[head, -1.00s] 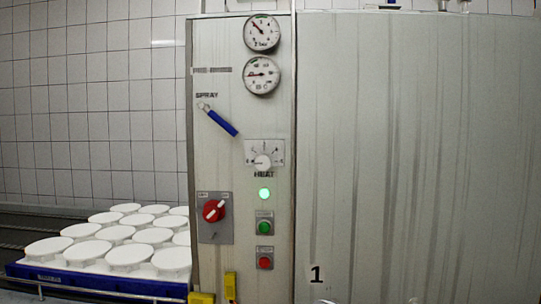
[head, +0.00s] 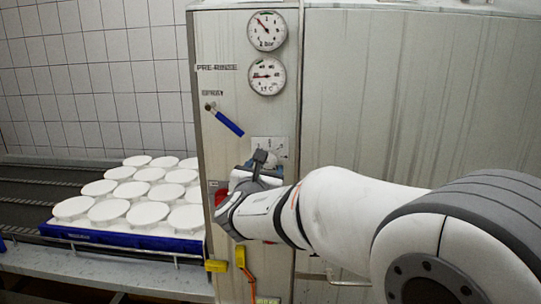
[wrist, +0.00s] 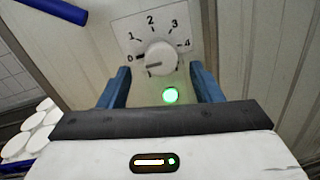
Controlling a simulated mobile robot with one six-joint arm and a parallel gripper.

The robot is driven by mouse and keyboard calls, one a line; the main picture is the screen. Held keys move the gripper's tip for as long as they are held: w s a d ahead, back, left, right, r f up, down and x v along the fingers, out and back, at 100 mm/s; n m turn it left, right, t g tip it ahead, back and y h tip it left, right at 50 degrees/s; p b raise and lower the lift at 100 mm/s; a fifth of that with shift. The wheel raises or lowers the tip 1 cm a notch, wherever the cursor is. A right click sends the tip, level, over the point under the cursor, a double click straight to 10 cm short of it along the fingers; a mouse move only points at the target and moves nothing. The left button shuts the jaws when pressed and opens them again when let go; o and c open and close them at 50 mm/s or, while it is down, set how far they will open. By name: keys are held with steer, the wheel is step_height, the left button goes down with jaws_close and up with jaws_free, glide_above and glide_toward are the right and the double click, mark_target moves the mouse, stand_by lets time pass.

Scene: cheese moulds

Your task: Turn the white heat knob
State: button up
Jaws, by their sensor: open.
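The white heat knob (wrist: 161,59) is round and sits on a white dial plate (wrist: 133,30) numbered 0 to 4. Its grey mark points left, near the 0. My gripper (wrist: 160,72) is open in the wrist view, with one blue finger low on each side of the knob. Nothing is between the fingers that I can see touching them; I cannot tell the remaining distance to the panel. In the head view my gripper (head: 260,167) is at the dial plate (head: 270,146) and hides the knob.
A lit green lamp (wrist: 170,96) is below the knob. A blue-handled spray lever (head: 229,123) is up and left, under two gauges (head: 267,76). A red switch (head: 221,196) is partly behind my wrist. White moulds (head: 147,214) stand in a blue tray (head: 130,239) at left.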

mark_target(268, 163)
steer(key=w, duration=0.1)
steer(key=w+p, duration=0.1)
steer(key=w, duration=0.3)
steer(key=shift+d, duration=0.35)
steer(key=shift+s, duration=0.1)
